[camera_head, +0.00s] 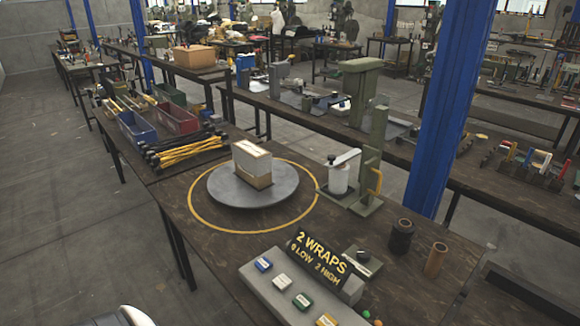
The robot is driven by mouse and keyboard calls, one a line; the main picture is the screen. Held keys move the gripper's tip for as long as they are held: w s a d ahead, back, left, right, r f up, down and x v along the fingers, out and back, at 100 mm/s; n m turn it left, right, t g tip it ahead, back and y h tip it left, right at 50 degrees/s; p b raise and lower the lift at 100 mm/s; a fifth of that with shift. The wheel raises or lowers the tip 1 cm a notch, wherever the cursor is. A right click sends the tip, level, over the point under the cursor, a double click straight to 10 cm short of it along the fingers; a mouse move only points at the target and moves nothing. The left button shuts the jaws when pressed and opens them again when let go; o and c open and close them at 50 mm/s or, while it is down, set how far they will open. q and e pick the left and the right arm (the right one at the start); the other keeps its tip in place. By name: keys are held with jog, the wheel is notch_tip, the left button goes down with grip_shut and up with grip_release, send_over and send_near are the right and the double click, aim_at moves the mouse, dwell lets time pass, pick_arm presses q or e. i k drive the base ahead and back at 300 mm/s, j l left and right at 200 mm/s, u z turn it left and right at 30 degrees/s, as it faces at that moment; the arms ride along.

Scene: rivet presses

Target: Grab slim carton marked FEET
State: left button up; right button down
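A slim box-shaped carton stack stands upright on a round grey turntable (225,200). Its upper part is a white carton (251,157), above a tan cardboard part (258,181); I cannot tell whether these are one box or two. No FEET marking is readable on it. Neither of my grippers is in view; only a white rounded part of mine shows at the bottom left edge.
A green-grey post machine with a white roll (339,178) stands right of the turntable. A black sign reading "2 WRAPS, 0 LOW 2 HIGH" (318,258) stands in front. Black and yellow rods (185,150) lie behind left. A blue column (446,110) rises at the right.

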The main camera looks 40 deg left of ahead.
aim_at(253, 162)
jog(key=j+z, duration=0.3)
jog(key=j, duration=0.2)
jog(key=k+j+z, duration=0.1)
jog(key=j+z, duration=0.2)
jog(key=j, duration=0.15)
jog(key=k+j+z, duration=0.15)
jog(key=j+z, duration=0.15)
jog(key=j, duration=0.15)
